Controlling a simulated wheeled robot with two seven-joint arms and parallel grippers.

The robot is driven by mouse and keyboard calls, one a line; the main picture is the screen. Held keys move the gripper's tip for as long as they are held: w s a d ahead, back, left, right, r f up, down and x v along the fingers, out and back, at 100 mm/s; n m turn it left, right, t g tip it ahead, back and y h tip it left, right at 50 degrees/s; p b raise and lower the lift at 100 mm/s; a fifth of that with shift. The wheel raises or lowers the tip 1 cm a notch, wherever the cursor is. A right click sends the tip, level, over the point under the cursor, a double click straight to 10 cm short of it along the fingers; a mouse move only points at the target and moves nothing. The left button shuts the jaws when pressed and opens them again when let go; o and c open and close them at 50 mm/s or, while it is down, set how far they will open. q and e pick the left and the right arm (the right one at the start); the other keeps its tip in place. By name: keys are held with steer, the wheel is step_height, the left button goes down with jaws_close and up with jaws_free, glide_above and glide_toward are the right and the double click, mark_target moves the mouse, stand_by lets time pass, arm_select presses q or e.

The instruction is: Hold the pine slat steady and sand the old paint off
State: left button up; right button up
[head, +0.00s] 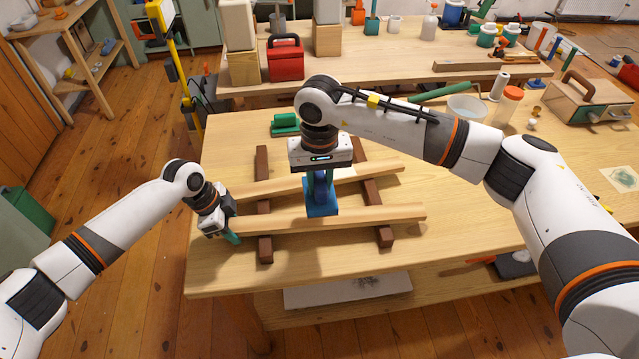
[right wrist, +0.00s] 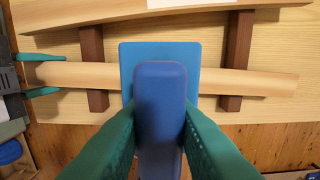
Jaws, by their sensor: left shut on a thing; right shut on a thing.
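The front pine slat (head: 375,215) lies across two dark brown bearers on the workbench. No old paint shows on its visible wood. In the right wrist view the slat (right wrist: 65,77) runs left to right. My left gripper (head: 230,236) is shut on its left end, with teal fingers (right wrist: 42,75) on both long sides. My right gripper (head: 320,172) is shut on the handle of a blue sanding block (right wrist: 160,95). The block's flat blue base (head: 320,210) is over the middle of the slat and hides the wood there. Whether it touches the wood is unclear.
A second slat (head: 380,173) lies behind on the same bearers (head: 264,245). A green block (head: 286,124) stands farther back. A bowl (head: 467,107), an orange-lidded jar (head: 508,105) and a wooden box (head: 588,98) stand back right. The bench right of the slats is clear.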

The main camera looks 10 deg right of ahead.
stand_by(0.3)
arm_select(q)
steer(key=o, duration=1)
steer(key=shift+o, duration=0.4)
step_height(320, 180, up, 8)
steer(key=p, duration=0.7)
arm_select(e)
step_height(320, 180, up, 7)
steer(key=shift+r, duration=0.2)
steer(key=shift+f, duration=0.1)
